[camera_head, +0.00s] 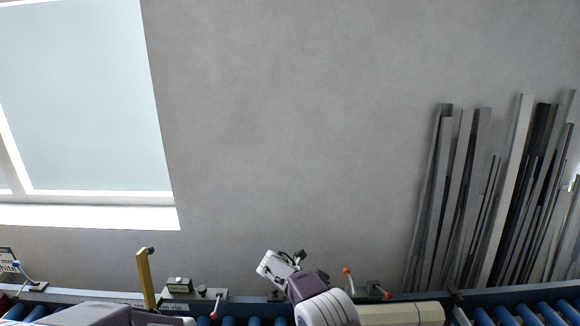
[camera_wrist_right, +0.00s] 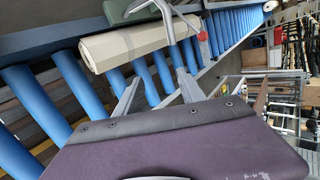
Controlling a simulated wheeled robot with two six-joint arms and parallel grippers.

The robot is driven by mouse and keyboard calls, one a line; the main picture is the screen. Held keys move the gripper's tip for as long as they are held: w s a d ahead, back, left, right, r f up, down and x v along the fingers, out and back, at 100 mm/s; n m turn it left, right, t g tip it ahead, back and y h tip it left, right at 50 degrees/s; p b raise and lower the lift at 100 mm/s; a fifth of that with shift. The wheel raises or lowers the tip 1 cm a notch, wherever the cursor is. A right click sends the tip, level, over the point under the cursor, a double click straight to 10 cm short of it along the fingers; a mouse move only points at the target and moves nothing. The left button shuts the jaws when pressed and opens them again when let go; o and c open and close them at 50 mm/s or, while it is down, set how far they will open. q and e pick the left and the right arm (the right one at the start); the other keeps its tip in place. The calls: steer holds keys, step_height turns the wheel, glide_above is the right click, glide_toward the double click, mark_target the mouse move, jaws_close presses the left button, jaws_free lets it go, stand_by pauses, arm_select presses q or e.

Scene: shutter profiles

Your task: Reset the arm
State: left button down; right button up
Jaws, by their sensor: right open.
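My right arm (camera_head: 318,300) rises from the bottom middle of the head view, over the roller conveyor. My right gripper (camera_wrist_right: 160,76) shows in the right wrist view with its two fingers apart and nothing between them. A cream shutter profile (camera_head: 403,313) lies at the conveyor to the right of my right arm. A cream profile (camera_wrist_right: 128,42) also shows beyond the fingers in the right wrist view, apart from them. Part of my left arm (camera_head: 100,316) shows at the bottom left; its gripper is out of view.
Blue conveyor rollers (camera_head: 482,316) run along the bottom edge. A yellow post (camera_head: 146,278) and a small grey device (camera_head: 180,286) stand at the conveyor's far side. Grey profiles (camera_head: 470,200) lean on the wall at right. A bent metal handle (camera_wrist_right: 165,15) is near the cream profile.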

steer(key=s+d+f+m+y+b, duration=0.1)
steer(key=s+f+m+y+b, duration=0.1)
steer(key=s+f+m+b, duration=0.3)
steer(key=s+d+f+m+g+y+b, duration=0.1)
steer(key=s+d+f+m+y+b, duration=0.1)
steer(key=s+f+m+b, duration=0.4)
steer(key=s+d+f+m+y+b, duration=0.1)
steer(key=s+f+m+y+b, duration=0.2)
steer(key=s+f+m+b, duration=0.3)
steer(key=shift+d+f+m+g+y+b, duration=0.1)
steer(key=shift+f+m+b, duration=0.1)
steer(key=shift+m+b, duration=0.8)
steer(key=shift+d+f+m+g+y+b, duration=0.1)
steer(key=shift+f+m+b, duration=0.3)
steer(key=shift+m, duration=1.15)
steer(key=shift+d+f+m+g+y+b, duration=0.1)
steer(key=shift+m+b, duration=0.8)
steer(key=shift+m, duration=0.35)
steer(key=s+f+m+t+y+b, duration=0.1)
steer(key=s+f+m+b, duration=0.3)
steer(key=s+m, duration=0.4)
steer(key=m, duration=0.3)
steer(key=shift+s+d+f+y, duration=0.15)
steer(key=shift+s+f+y, duration=0.1)
steer(key=shift+s+y, duration=0.1)
steer(key=shift+s, duration=0.1)
